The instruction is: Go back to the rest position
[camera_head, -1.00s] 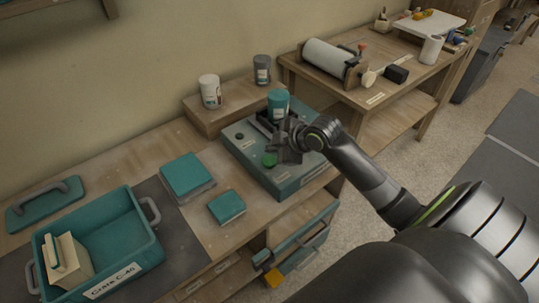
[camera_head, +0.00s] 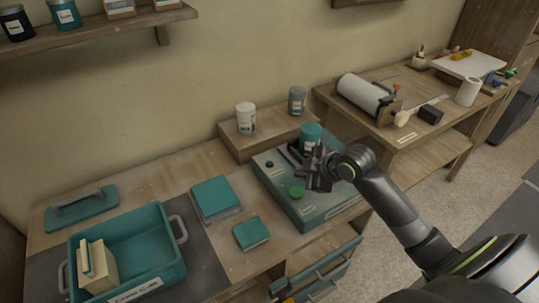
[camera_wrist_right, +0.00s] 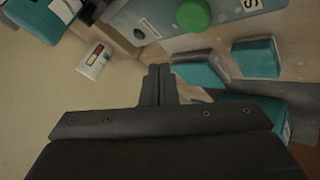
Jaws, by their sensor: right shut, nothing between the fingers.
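My right gripper (camera_head: 318,170) is in front of the teal machine (camera_head: 325,212) with a green button (camera_head: 297,192), on the workbench. A teal jar (camera_head: 310,136) stands on the machine just behind the gripper. In the right wrist view my gripper (camera_wrist_right: 159,72) has its fingers shut together with nothing between them. The green button (camera_wrist_right: 194,15) shows there at the top, apart from the fingertips. My left gripper is not in view.
A teal crate (camera_head: 181,268) holding a pale block stands at the left. Teal boxes (camera_head: 215,197) lie mid-bench. A white jar (camera_head: 245,118) and a grey jar (camera_head: 297,100) stand on a wooden riser. A teal drawer (camera_head: 325,272) sticks out below. A second table (camera_head: 408,134) stands at right.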

